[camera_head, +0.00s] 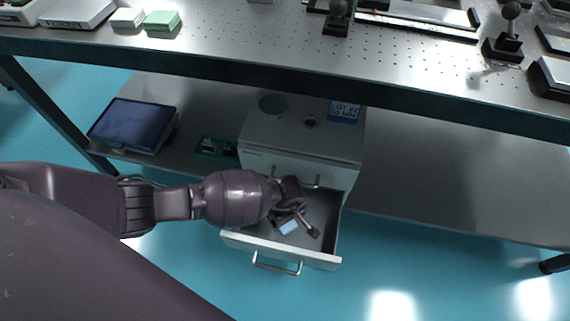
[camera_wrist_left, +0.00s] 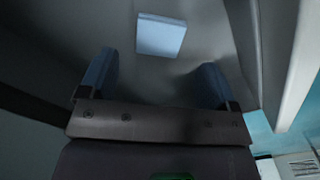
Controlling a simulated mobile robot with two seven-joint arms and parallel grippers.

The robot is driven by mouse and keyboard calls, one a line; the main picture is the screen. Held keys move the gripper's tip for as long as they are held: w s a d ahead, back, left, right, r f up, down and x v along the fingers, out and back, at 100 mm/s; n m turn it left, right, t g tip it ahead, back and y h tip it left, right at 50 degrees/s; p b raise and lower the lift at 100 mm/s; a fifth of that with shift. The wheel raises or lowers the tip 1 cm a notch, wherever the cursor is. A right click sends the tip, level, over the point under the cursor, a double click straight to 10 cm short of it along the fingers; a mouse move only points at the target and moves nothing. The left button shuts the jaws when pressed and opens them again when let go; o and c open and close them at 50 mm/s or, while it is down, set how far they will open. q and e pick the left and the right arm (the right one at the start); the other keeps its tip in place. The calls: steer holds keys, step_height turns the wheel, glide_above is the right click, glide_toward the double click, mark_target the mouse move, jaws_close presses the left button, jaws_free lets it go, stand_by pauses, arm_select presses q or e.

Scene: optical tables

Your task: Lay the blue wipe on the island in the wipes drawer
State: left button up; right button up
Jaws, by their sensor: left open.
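The blue wipe (camera_head: 289,227) is a small pale blue folded square. It lies on the floor of the open lower drawer (camera_head: 329,241) of the white cabinet under the table. In the left wrist view the wipe (camera_wrist_left: 161,35) lies flat ahead of the fingers. My left gripper (camera_head: 298,222) reaches into the drawer from the left, above and beside the wipe. Its two blue-padded fingers (camera_wrist_left: 158,82) are wide apart with nothing between them. The wipe appears apart from the fingers. My right gripper is in neither view.
The cabinet (camera_head: 301,135) has a closed upper drawer and carries a round green item (camera_head: 272,104) and a blue label (camera_head: 343,111). A dark blue box (camera_head: 133,125) sits on the lower shelf. The table (camera_head: 230,45) overhead holds green and white blocks and optical mounts.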

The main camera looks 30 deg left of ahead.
arm_select(q)
step_height(320, 180, up, 7)
steer(key=p, duration=0.2)
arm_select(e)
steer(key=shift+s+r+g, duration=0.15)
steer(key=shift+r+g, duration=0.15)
